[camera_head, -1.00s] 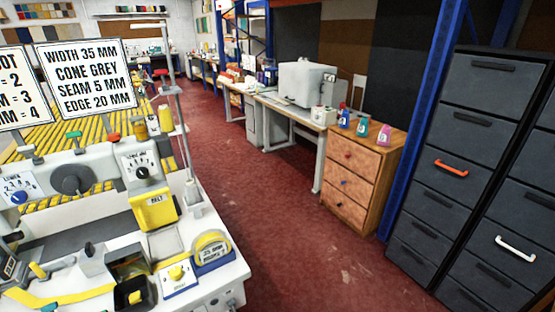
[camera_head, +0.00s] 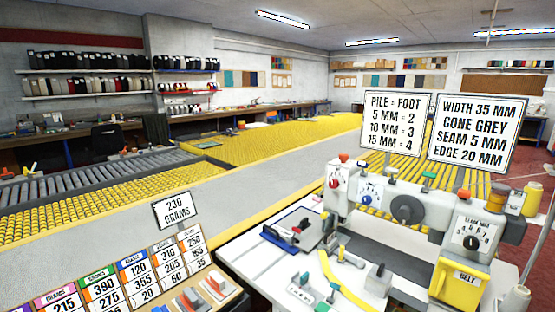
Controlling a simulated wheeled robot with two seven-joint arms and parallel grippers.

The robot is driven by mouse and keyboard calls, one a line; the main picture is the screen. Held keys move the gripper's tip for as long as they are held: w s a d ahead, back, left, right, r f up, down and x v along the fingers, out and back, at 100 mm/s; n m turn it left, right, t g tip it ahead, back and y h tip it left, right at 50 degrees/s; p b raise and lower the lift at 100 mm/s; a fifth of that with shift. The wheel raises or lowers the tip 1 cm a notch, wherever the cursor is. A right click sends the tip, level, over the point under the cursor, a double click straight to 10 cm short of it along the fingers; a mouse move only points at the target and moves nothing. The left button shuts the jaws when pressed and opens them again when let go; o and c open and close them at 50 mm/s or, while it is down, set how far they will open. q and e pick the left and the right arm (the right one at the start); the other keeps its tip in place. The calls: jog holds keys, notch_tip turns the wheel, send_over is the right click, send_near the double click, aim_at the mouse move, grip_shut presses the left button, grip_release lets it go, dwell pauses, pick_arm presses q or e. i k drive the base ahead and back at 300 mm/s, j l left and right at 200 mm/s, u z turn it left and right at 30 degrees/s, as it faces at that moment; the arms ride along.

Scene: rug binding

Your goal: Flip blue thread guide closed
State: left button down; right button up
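A white binding machine (camera_head: 448,212) stands at the right on a white table. I cannot surely pick out the blue thread guide or tell whether it is open. Small red and green pieces sit on top of the machine. Neither of my grippers is in view.
Signs (camera_head: 396,122) stand behind the machine. A yellow strip (camera_head: 343,282) lies on the table. A card rack (camera_head: 120,285) with a 230 grams sign (camera_head: 175,209) stands at the lower left. Yellow conveyor beds (camera_head: 75,213) run behind.

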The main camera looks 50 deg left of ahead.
aim_at(362, 165)
jog(key=u, duration=0.85)
